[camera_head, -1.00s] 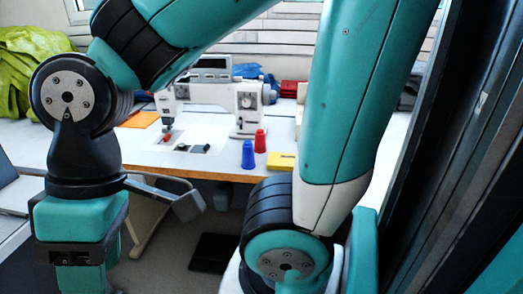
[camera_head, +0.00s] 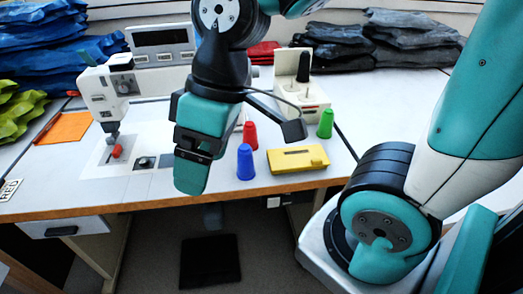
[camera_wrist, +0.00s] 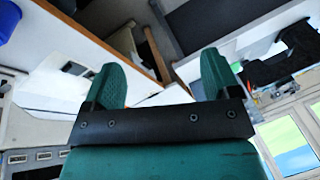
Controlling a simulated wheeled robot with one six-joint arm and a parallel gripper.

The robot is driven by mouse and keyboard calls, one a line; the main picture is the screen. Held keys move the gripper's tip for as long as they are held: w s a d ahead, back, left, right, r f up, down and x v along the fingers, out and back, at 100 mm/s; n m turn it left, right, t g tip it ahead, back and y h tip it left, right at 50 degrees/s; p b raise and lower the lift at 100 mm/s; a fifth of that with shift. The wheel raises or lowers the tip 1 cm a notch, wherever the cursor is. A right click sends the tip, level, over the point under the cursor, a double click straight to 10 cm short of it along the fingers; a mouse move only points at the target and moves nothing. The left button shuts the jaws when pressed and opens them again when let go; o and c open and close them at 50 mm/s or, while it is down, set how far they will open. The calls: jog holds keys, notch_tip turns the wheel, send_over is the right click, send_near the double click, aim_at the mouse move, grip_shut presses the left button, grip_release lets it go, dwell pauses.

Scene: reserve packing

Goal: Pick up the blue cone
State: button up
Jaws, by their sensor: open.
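The blue cone (camera_head: 245,162) stands upright near the front edge of the white sewing table (camera_head: 60,195). My gripper (camera_head: 190,176) is left of the blue cone in the head view, pointing down near the table's front edge, apart from the cone. In the wrist view my gripper (camera_wrist: 163,78) shows two teal fingers spread wide with nothing between them. A blue shape is cut off at the top left corner of the wrist view; I cannot tell if it is the cone.
A red cone (camera_head: 250,135) stands just behind the blue one. A yellow case (camera_head: 297,159) lies to its right, with a green cone (camera_head: 325,124) beyond. A sewing machine (camera_head: 120,85) stands at left. An orange sheet (camera_head: 64,128) and stacked fabrics (camera_head: 55,60) lie farther left.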

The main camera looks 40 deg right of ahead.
jog(key=w+d+f+n, duration=0.1)
jog(key=w+d+f, duration=0.1)
jog(key=w+d, duration=0.7)
jog(key=n+t+h+p, duration=0.2)
send_near(243, 155)
jog(key=shift+n, duration=0.3)
jog(key=shift+w+d+p+x, duration=0.25)
jog(key=shift+p+x, duration=0.3)
jog(key=shift+x, duration=1.45)
jog(key=shift+w+d+p+x, duration=0.15)
jog(key=shift+d+p+x, duration=0.3)
jog(key=shift+x, duration=1.5)
jog(key=shift+w+d+p+x, duration=0.2)
jog(key=shift+p+x, duration=0.45)
jog(key=shift+x, duration=1.35)
jog(key=c, duration=1.1)
jog(key=shift+o, duration=0.2)
